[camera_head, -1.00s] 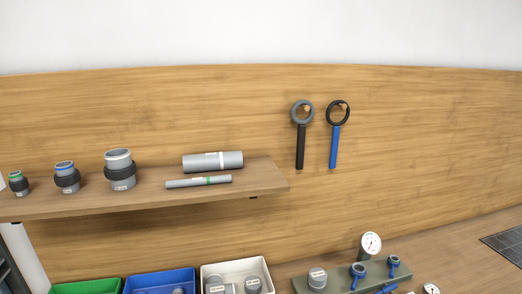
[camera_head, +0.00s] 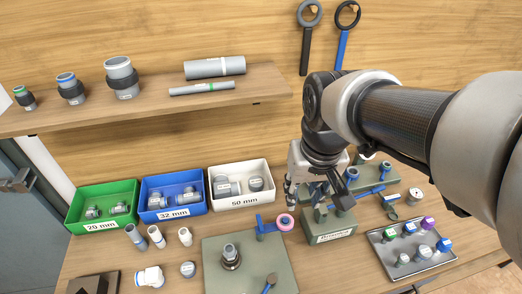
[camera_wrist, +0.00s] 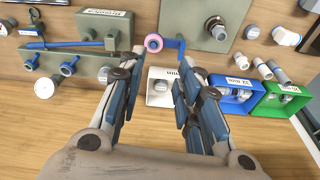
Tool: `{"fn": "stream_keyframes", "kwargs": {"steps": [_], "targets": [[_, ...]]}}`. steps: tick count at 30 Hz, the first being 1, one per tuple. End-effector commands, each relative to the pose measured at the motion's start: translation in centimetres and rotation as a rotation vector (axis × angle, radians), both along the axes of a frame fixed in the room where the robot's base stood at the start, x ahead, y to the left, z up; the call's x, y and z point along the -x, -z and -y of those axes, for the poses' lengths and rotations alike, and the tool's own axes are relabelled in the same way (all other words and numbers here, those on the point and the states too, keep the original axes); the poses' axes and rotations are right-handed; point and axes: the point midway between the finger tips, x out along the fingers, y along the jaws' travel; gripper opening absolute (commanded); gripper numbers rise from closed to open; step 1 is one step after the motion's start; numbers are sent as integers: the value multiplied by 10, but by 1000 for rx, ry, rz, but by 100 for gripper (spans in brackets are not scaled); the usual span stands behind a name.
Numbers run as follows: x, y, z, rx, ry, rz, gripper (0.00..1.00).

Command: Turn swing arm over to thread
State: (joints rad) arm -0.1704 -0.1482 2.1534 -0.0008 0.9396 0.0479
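The swing arm (camera_head: 268,227) is a blue bar beside the green-grey plate with a pink ring (camera_head: 285,221) at its right end. In the wrist view the blue swing arm (camera_wrist: 174,44) and pink ring (camera_wrist: 154,43) lie beyond the fingertips. A grey threaded fitting (camera_head: 230,256) stands upright on the plate (camera_head: 214,276); it also shows in the wrist view (camera_wrist: 216,29). The ring points away from this fitting. My gripper (camera_head: 304,198) is open and empty, above the bench near the ring. In the wrist view its fingers (camera_wrist: 162,62) are spread apart.
Green (camera_head: 75,213), blue (camera_head: 150,213) and white (camera_head: 217,204) bins stand behind. A labelled block (camera_head: 328,230) is close right of the ring. A grey tray (camera_head: 400,273) of fittings lies further right. Loose fittings lie left of the plate.

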Motion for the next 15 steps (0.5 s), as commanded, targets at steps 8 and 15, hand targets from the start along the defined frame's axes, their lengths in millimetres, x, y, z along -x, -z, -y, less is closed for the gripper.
{"fn": "stream_keyframes", "kwargs": {"steps": [8, 15], "targets": [[-73, 43, -62, 28, -83, -141, 32], [-94, 73, -89, 43, -112, -189, 32]]}}
